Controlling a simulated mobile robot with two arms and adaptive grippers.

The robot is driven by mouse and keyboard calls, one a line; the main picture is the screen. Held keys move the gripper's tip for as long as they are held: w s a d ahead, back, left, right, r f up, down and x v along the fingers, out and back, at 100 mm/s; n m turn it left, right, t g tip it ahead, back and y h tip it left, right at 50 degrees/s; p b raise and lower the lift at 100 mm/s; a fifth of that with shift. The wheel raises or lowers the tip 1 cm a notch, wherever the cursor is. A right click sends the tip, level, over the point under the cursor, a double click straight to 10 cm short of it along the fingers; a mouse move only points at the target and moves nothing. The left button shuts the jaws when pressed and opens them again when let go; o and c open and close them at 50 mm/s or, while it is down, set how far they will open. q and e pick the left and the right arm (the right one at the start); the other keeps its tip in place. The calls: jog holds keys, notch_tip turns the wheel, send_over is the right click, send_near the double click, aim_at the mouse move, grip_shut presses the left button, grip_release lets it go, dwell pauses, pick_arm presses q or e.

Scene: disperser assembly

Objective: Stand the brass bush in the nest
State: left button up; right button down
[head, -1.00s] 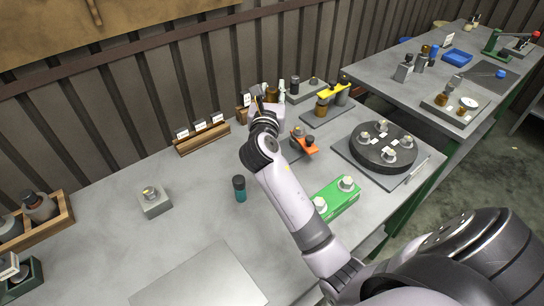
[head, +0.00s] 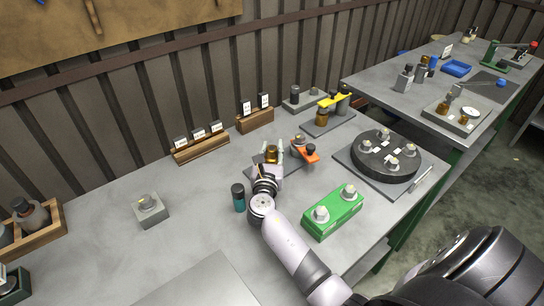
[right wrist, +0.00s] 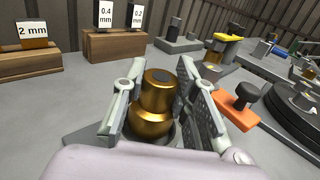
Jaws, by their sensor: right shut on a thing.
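The brass bush (head: 271,154), a stepped gold-coloured piece, is between the fingers of my right gripper (head: 272,159) near the middle of the head view. In the right wrist view the bush (right wrist: 158,92) is upright, with my right gripper (right wrist: 160,100) shut on its sides. The nest (right wrist: 170,138) shows as a grey ring around the bush's lower end, on a dark plate. My fingers hide part of the ring, and I cannot tell whether the bush rests on its floor. An orange-handled clamp (head: 307,153) stands just right of the gripper. My left gripper is not in view.
A teal-and-black bottle (head: 238,197) stands left of my right wrist. A green block (head: 333,213) and a round black fixture (head: 385,158) are to the right. Wooden label blocks (head: 255,121) stand behind. The bench at left is mostly clear.

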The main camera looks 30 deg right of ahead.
jog(key=shift+f, duration=0.9)
jog(key=shift+f, duration=0.1)
jog(key=c, duration=1.3)
grip_release()
